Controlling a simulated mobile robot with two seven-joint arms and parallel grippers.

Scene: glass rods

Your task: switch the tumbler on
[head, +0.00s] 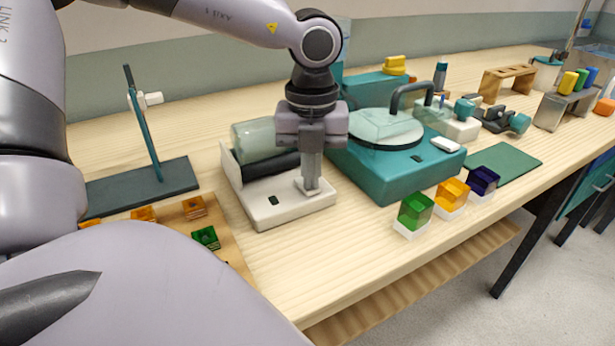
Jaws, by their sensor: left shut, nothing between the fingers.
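The tumbler (258,212) is a white base with a pale glass drum (262,141) lying on a dark roller at its back. A small black mark (274,200) shows on its front top. My left gripper (313,190) points straight down at the right part of that top, shut and with nothing in it. Its fingertips are at a small light raised piece, perhaps the switch; they partly hide it, and I cannot tell whether they touch it. My right gripper is not in view.
A teal machine (390,169) with a clear lid and dark handle stands close to the right. Green, orange and purple blocks (415,212) line the front edge. A stand (140,187) and a wooden board with coloured pieces (228,236) are at left.

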